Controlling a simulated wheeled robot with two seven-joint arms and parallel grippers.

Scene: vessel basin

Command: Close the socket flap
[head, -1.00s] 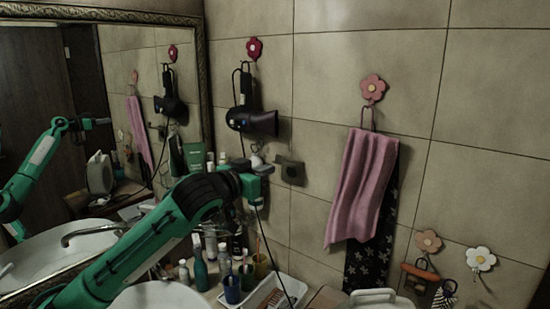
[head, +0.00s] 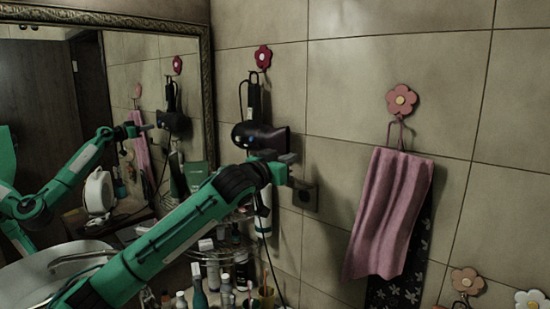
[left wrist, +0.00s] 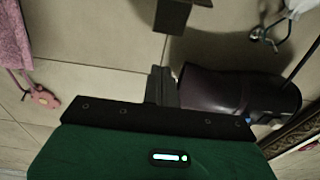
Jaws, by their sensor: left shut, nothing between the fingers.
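The socket (head: 305,195) is a small dark square box on the tiled wall, below and right of the hair dryer. In the left wrist view, which is upside down, a dark box that looks like the socket (left wrist: 172,15) is cut off at the top edge, with a thin part sticking out to one side. How far its flap stands open is too dark to tell. My left gripper (head: 290,157) is shut and empty, just above the socket in the head view. Its fingers (left wrist: 160,85) look apart from the socket in the wrist view. My right gripper is not in view.
A hair dryer (head: 262,137) hangs from a hook close behind my left gripper. A pink towel (head: 390,215) hangs to the right. Bottles (head: 200,290) and a wire shelf stand below. A framed mirror (head: 208,80) is at left. The wall between socket and towel is clear.

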